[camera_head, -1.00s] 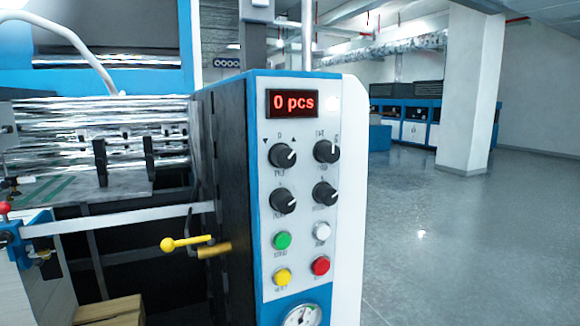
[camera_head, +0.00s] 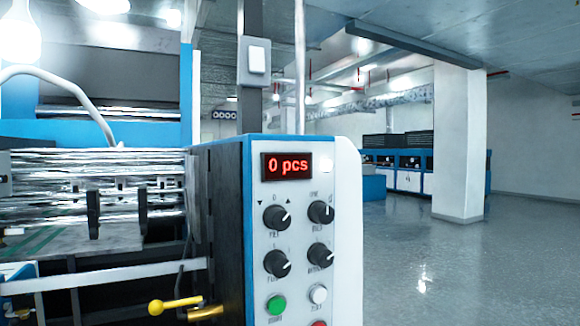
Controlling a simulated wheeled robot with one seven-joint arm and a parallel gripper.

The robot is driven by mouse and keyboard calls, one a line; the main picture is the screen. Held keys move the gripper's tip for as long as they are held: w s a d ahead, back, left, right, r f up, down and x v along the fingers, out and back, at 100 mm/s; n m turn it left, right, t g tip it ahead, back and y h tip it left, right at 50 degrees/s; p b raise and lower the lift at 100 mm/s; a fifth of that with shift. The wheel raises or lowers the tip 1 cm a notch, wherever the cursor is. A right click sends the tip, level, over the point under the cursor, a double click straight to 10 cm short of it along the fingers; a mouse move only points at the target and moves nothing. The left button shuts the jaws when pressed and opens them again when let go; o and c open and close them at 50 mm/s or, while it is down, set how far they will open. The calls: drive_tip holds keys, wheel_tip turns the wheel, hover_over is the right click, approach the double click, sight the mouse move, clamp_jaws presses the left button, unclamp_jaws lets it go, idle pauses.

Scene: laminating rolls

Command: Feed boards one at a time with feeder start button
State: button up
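The feeder control panel (camera_head: 296,225) stands upright in the middle of the head view, white with a blue edge. Its red display (camera_head: 287,166) reads "0 pcs". A green button (camera_head: 276,305) is at the lower left of the panel, with a small label under it that I cannot read clearly. A white button (camera_head: 318,294) is beside it, and the top of a red button (camera_head: 319,323) shows at the bottom edge. Several black knobs sit above the buttons. My gripper is not in view. No boards can be made out.
Shiny metal rollers (camera_head: 100,190) lie left of the panel. A lever with a yellow ball (camera_head: 156,307) sticks out at lower left. A white switch box (camera_head: 256,58) hangs on a post above the panel. Open grey floor (camera_head: 440,265) spreads right, with a pillar (camera_head: 459,140) behind.

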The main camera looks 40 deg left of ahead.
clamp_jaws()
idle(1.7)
